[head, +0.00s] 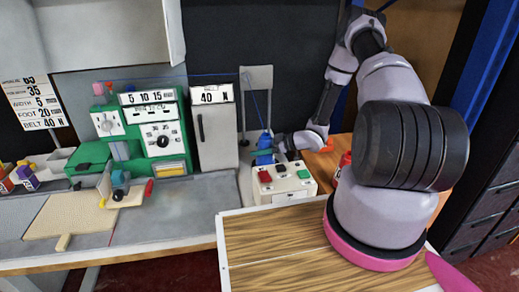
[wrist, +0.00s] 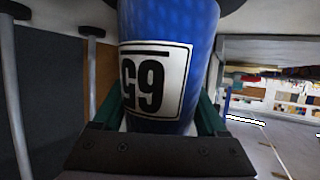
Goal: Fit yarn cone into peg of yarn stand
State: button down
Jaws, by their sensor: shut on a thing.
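The blue yarn cone (head: 264,150) is upright beside the grey yarn stand (head: 257,78), at the back of the bench in the head view. My gripper (head: 277,146) reaches it from the right and is shut on it. In the wrist view the cone (wrist: 200,60) fills the middle, with a white number label facing the camera upside down. The green fingers of my gripper (wrist: 158,112) are on both sides of the cone. I cannot make out the peg, or whether the cone is on it. Grey posts with dark caps show at the wrist view's left.
A cream control box (head: 284,183) with red and green buttons stands just in front of the cone. A grey cabinet (head: 214,135) and a green machine (head: 150,135) stand to the left. A red object (head: 342,168) is to the right. The wooden top (head: 275,250) in front is clear.

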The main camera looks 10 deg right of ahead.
grip_release()
jog(key=shift+f, duration=0.1)
jog(key=v, duration=1.2)
jog(key=shift+r, duration=0.25)
